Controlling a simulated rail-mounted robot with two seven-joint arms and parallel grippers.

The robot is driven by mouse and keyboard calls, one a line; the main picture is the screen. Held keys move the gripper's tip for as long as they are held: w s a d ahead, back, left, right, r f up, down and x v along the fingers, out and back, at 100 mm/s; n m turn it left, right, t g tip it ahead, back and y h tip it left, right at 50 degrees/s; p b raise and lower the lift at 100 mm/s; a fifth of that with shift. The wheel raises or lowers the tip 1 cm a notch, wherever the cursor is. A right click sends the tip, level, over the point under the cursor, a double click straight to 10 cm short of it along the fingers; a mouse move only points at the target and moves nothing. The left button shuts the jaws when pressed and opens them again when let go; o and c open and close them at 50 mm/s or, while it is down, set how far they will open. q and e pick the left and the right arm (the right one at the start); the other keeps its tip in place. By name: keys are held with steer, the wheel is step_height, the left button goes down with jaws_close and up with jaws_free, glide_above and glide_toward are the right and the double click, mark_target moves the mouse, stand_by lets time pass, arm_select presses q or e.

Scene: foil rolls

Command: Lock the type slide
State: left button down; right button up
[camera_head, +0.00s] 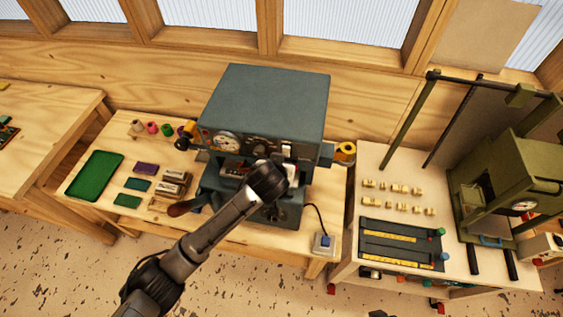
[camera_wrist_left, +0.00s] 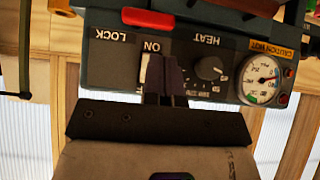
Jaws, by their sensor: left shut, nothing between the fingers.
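The grey-green foil machine (camera_head: 265,100) stands on the left bench. Its front panel (camera_wrist_left: 105,65) fills the upper wrist view, upside down, with LOCK, ON and HEAT labels. My left gripper (camera_wrist_left: 165,75) is shut and empty, its fingertips at the panel beside a white switch (camera_wrist_left: 143,75) near ON; I cannot tell whether they touch it. A black knob (camera_wrist_left: 209,68) and a gauge (camera_wrist_left: 262,80) are to the right of the fingers. A red bar (camera_wrist_left: 147,18) lies beyond the labels. My wrist hides part of the machine front in the head view. I cannot clearly make out the type slide.
A green tray (camera_head: 95,176), coloured blocks and foil rolls (camera_head: 152,127) lie left of the machine. A power box (camera_head: 323,243) sits at the bench's front right. The right bench (camera_head: 375,160) holds brass type pieces, a dark rack (camera_head: 400,242) and an olive press (camera_head: 510,170).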

arm_select(q)
steer(key=shift+x, duration=2.55)
arm_select(e)
steer(key=shift+d+r, duration=0.2)
steer(key=shift+r, duration=0.1)
arm_select(q)
steer(key=shift+d+f, duration=0.1)
arm_select(e)
steer(key=shift+a, duration=0.15)
